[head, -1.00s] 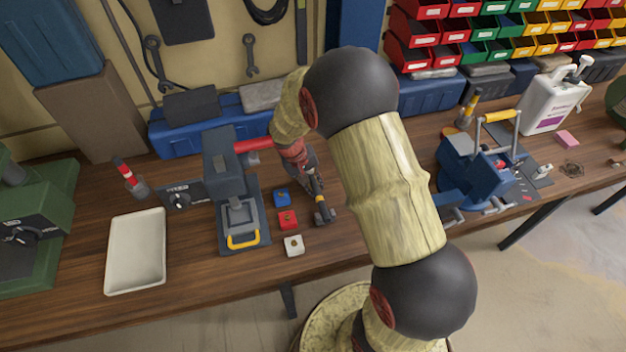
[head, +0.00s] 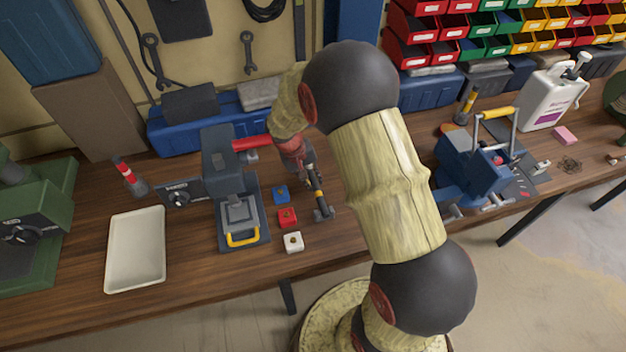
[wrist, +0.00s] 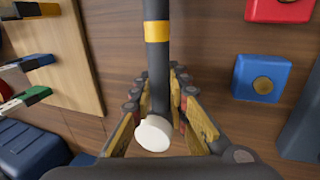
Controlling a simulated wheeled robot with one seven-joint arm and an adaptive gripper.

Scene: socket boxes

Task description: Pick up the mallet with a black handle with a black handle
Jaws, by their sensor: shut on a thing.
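The mallet (head: 319,194) has a dark handle with a yellow band. In the head view, its dark head points toward the table's front edge, just right of the small socket boxes. In the wrist view, the black handle (wrist: 158,65) runs down between my fingers and ends in a pale rounded tip (wrist: 153,133). My gripper (wrist: 160,85) is shut on the handle, with fingers on both sides. In the head view, my gripper (head: 311,176) is partly hidden by my arm. I cannot tell whether the mallet is clear of the table.
Blue (head: 281,193), red (head: 287,216) and white (head: 293,242) socket boxes stand left of the mallet. A dark press (head: 230,160) with a red handle is further left, beside a pale tray (head: 135,250). A blue machine (head: 470,170) stands right of my arm.

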